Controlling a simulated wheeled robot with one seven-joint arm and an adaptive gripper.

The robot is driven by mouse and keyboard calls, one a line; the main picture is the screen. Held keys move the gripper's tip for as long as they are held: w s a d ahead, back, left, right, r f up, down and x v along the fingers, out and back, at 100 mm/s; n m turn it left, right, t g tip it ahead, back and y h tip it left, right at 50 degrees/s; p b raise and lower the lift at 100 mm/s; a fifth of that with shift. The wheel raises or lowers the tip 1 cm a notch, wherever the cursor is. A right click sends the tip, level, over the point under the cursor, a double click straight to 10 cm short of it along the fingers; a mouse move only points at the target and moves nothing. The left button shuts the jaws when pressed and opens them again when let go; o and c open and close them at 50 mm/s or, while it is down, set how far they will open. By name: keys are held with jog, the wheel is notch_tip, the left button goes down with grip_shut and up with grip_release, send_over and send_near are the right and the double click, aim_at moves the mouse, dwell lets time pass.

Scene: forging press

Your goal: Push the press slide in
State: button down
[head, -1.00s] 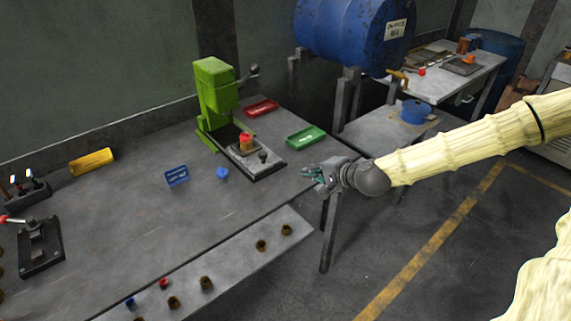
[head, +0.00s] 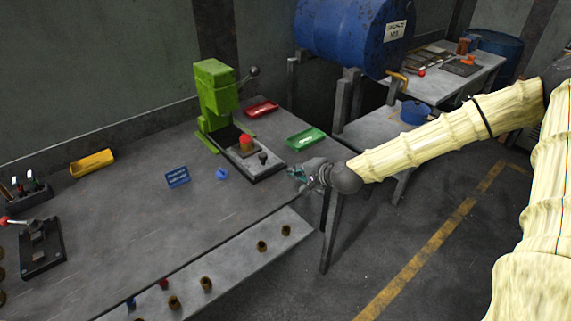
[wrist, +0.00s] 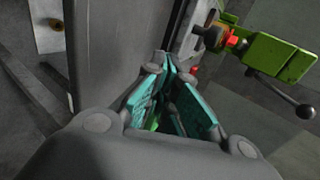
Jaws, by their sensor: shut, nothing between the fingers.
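The green press (head: 216,95) stands at the back of the workbench. Its slide (head: 246,150) is drawn out toward the front right, with a red and yellow piece (head: 246,141) on it and a dark knob (head: 263,157) at its front end. My gripper (head: 296,173) is shut and empty, just right of the slide's front end and apart from it, by the bench's right edge. In the wrist view my teal-padded fingers (wrist: 166,68) come together at the tips. The green press (wrist: 275,55) and the red piece (wrist: 231,40) show at upper right there.
A green tray (head: 306,138) and a red tray (head: 262,108) lie right of and behind the slide. The bench's front middle is clear.

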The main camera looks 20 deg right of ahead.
aim_at(280, 163)
jog(key=shift+x, duration=0.9)
jog(key=shift+w+a+p, duration=0.25)
jog(key=shift+w, duration=0.35)
jog(key=shift+w+a+p, duration=0.2)
jog(key=shift+w+p, duration=0.05)
jog(key=shift+w, duration=0.4)
jog(key=shift+w+a+p, duration=0.25)
jog(key=shift+w, duration=0.35)
